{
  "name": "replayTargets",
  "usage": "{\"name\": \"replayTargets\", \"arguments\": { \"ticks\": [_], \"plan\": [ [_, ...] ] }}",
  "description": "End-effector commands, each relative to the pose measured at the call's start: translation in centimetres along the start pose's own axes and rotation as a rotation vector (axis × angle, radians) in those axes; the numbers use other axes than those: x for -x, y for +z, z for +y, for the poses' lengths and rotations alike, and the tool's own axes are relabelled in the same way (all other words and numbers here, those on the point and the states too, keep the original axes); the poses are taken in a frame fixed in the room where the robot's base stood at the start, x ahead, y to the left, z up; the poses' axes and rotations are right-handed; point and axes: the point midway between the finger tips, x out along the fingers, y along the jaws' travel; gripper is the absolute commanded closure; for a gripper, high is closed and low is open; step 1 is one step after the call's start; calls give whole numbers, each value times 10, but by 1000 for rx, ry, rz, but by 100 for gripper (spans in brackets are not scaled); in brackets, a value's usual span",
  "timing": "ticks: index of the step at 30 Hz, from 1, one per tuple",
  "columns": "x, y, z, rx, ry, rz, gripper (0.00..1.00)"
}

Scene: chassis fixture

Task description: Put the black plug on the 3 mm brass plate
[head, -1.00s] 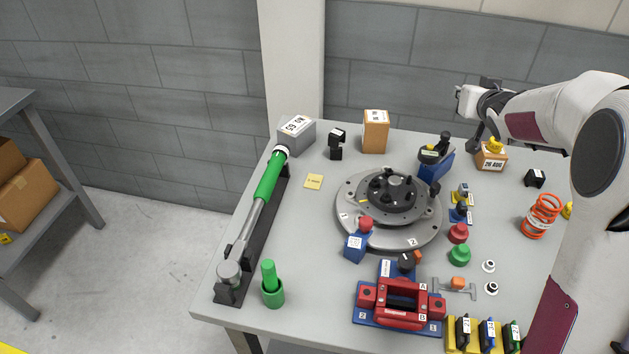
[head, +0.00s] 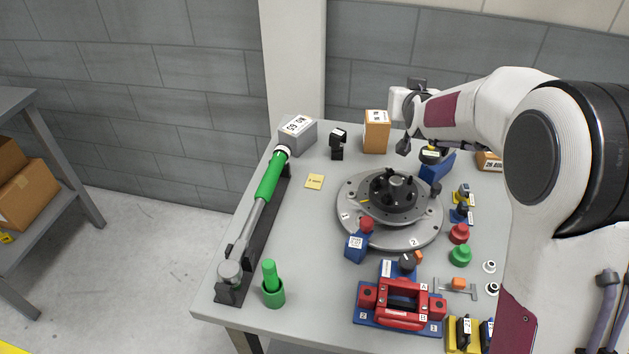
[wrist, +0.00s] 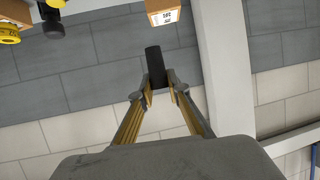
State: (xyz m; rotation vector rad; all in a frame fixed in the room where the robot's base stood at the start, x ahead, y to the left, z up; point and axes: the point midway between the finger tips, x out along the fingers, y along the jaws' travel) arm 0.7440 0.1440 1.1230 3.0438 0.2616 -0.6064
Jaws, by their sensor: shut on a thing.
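My gripper (wrist: 160,92) is shut on the black plug (wrist: 155,62), a dark cylinder that sticks out beyond the fingertips in the wrist view. In the head view my gripper (head: 406,138) is above the back of the table, right of the orange-brown box; the plug is too small and dark there to tell from the fingers. A small yellow plate (head: 314,182) lies flat on the table, left of the round fixture and well left of my gripper. Its label is too small to read. Nothing lies on it.
The orange-brown box (head: 376,132), a black stand (head: 337,144) and a grey box (head: 297,136) stand along the back. The round grey fixture (head: 352,228) fills the middle. A green strut (head: 267,182) lies on the left. The table around the yellow plate is clear.

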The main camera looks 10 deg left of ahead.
Motion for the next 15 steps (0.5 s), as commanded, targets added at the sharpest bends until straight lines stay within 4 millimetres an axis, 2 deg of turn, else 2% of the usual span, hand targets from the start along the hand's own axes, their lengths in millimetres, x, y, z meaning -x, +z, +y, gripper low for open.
{"name": "replayTargets", "arguments": {
  "ticks": [15],
  "plan": [
    [17,30,-130,34,-84,-2,100]
  ]
}}
